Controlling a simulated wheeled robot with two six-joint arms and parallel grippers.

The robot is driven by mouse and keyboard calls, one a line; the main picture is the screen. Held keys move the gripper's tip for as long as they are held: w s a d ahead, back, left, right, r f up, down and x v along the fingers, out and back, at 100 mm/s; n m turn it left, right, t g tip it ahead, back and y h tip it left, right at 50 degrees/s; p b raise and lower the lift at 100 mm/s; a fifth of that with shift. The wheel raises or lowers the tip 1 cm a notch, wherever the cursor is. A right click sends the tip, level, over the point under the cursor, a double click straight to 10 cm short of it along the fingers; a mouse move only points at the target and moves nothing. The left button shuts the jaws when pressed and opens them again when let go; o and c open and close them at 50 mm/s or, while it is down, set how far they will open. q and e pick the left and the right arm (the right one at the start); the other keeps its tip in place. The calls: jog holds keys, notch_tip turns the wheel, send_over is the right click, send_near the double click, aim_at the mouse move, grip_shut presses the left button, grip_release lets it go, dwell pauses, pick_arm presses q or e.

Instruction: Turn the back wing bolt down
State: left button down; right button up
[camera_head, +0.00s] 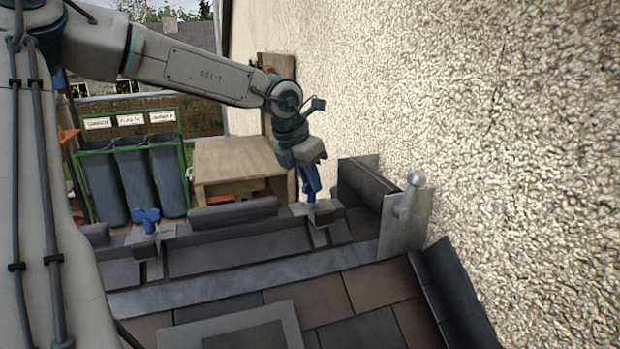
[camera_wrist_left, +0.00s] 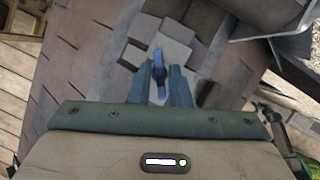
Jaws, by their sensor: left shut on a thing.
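My left gripper (camera_head: 309,184) reaches down from above at the clamp by the wall, its blue fingers pointing down. In the left wrist view my gripper (camera_wrist_left: 159,84) is closed around a blue wing bolt (camera_wrist_left: 158,64), whose wing shows between and just beyond the fingertips. In the head view the fingers largely hide this bolt. It stands over a grey metal clamp plate (camera_head: 322,219) on the roof ridge. A second blue wing bolt (camera_head: 146,219) stands upright on another clamp at the left, apart from my gripper. My right gripper does not show.
A rough rendered wall (camera_head: 480,130) rises close on the right. A metal flashing with a rounded knob (camera_head: 411,190) stands at the ridge's right end. Dark and brown tiles (camera_head: 320,295) cover the slope in front. Behind are a wooden table (camera_head: 232,160) and several dark bins (camera_head: 137,175).

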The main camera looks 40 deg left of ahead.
pick_arm(q)
jog(key=shift+w+r, duration=0.1)
jog(key=shift+r, duration=0.2)
dwell(0.5)
jog(key=c, duration=1.5)
grip_release()
jog(key=shift+c, duration=0.2)
jog(key=shift+f, duration=0.1)
